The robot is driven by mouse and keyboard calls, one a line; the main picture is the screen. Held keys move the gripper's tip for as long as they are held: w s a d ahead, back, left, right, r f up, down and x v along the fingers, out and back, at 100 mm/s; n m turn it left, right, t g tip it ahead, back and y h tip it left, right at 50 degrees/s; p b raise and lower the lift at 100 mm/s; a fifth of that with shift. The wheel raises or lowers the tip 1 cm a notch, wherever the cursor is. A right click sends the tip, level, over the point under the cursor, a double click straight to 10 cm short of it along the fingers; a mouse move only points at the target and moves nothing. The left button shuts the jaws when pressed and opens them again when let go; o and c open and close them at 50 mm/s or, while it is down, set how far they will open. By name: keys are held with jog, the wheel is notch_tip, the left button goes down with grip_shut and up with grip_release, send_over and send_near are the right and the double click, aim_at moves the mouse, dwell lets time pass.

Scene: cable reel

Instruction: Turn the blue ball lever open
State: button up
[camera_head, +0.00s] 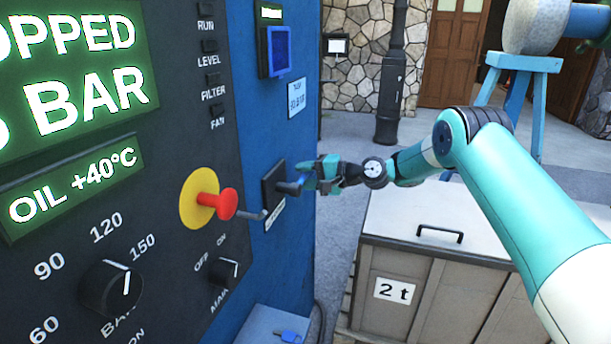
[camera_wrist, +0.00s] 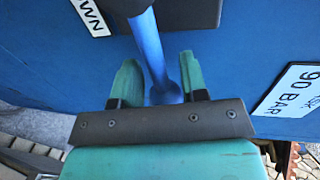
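The blue lever (camera_wrist: 148,50) sticks out from a dark mount on the blue cabinet side. In the head view the lever (camera_head: 289,187) shows as a short dark-blue piece beside a black plate (camera_head: 273,196). My gripper (camera_head: 312,177) is at the lever's outer end. In the wrist view the green fingers of my gripper (camera_wrist: 157,80) stand apart on either side of the lever. Its widened end lies between them, close to the palm. Narrow gaps show beside it, and firm contact is not visible.
A 90 BAR label (camera_wrist: 290,90) is at the right in the wrist view. A grey lidded box (camera_head: 420,265) stands below my arm.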

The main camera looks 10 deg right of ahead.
jog(key=b+v, duration=0.3)
jog(key=v, duration=1.4)
jog(key=shift+b, duration=0.35)
jog(key=shift+s+r, duration=0.1)
jog(key=shift+r, duration=0.1)
